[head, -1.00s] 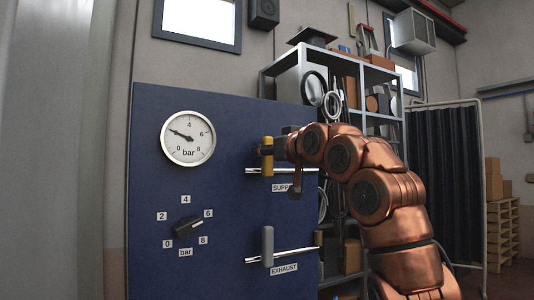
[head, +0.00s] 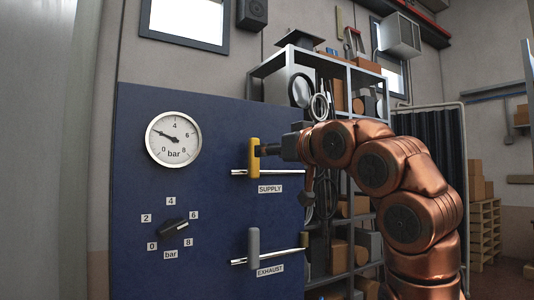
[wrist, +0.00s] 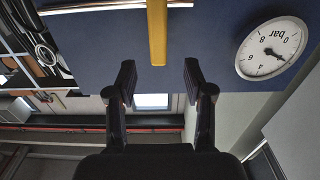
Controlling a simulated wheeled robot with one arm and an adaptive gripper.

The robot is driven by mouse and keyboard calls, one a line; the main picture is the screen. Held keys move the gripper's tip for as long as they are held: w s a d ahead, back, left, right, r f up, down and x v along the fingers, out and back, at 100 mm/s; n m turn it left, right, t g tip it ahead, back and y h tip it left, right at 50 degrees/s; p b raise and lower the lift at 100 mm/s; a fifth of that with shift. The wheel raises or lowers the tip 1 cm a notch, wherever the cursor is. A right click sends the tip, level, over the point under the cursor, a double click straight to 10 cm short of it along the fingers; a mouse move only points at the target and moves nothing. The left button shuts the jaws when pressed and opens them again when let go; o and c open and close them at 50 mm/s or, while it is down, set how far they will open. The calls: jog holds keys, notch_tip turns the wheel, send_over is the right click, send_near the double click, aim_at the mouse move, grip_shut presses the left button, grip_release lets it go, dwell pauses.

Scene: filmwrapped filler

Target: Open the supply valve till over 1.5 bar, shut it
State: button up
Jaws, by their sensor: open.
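The yellow supply valve handle (head: 254,158) stands upright, across its horizontal pipe above the SUPPLY label (head: 270,189). It also shows in the wrist view (wrist: 157,32), centred beyond the fingertips. My gripper (head: 268,150) is open and empty, just to the right of the handle in the head view. In the wrist view my gripper (wrist: 160,82) has its two fingers wide apart with a clear gap to the handle. The round bar gauge (head: 174,139) has its needle pointing up and left, at about 2. It also shows upside down in the wrist view (wrist: 272,48).
A grey exhaust handle (head: 254,248) stands upright across the lower pipe. A black selector knob (head: 174,226) on the blue panel (head: 210,230) points towards 6. A loaded metal shelf (head: 355,75) stands behind my arm.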

jog(key=shift+v, duration=0.95)
jog(key=shift+d, duration=0.1)
dwell(0.4)
